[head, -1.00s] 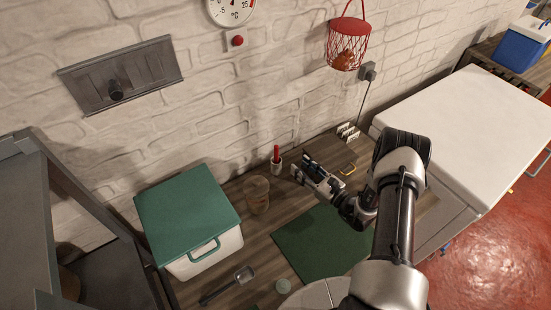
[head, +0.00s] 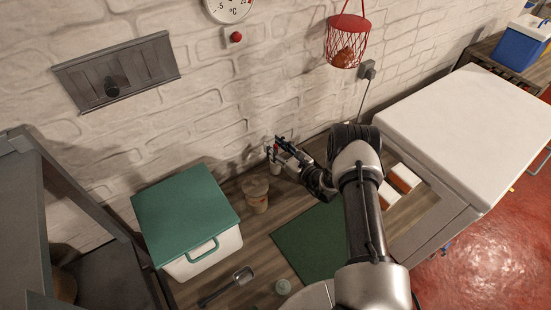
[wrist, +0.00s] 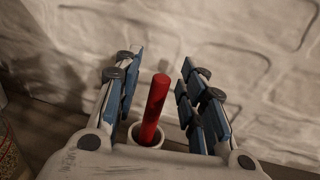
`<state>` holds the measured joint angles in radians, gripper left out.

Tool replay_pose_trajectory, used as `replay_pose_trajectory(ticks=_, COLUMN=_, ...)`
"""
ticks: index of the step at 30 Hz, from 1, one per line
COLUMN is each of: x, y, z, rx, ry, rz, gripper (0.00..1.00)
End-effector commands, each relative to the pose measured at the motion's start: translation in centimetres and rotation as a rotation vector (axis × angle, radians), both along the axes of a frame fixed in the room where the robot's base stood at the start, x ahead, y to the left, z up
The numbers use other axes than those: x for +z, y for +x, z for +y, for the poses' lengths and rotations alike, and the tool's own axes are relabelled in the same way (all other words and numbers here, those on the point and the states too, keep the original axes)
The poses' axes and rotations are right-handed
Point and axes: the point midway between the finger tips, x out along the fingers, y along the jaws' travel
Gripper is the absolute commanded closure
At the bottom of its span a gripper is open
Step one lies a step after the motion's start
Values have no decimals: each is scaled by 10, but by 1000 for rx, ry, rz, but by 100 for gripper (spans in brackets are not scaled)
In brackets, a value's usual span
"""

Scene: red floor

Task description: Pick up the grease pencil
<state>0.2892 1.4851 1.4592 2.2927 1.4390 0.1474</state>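The grease pencil (wrist: 155,108) is a red stick standing upright, slightly tilted, in a small white cup (wrist: 147,134). In the wrist view it shows between the two blue-padded fingers of my gripper (wrist: 162,60), with gaps on both sides. My gripper is open and touches neither side of the pencil there. In the head view my gripper (head: 274,150) is over the cup (head: 275,169) near the wall and mostly hides the pencil.
A clear jar (head: 255,194) stands just left of the cup. A green-lidded cooler (head: 185,215) is further left. A green mat (head: 305,243), a scoop (head: 228,287) and a small round green item (head: 283,286) lie in front. The brick wall (head: 215,110) is close behind.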

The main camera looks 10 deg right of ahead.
Motion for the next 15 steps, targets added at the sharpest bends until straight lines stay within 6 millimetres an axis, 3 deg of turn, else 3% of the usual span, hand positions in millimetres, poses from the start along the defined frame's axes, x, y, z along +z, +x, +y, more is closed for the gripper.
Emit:
replay_pose_trajectory(ticks=6, x=0, y=0, z=0, rx=0, ry=0, rz=0, gripper=64)
replay_pose_trajectory(ticks=15, x=0, y=0, z=0, rx=0, ry=0, rz=0, gripper=84)
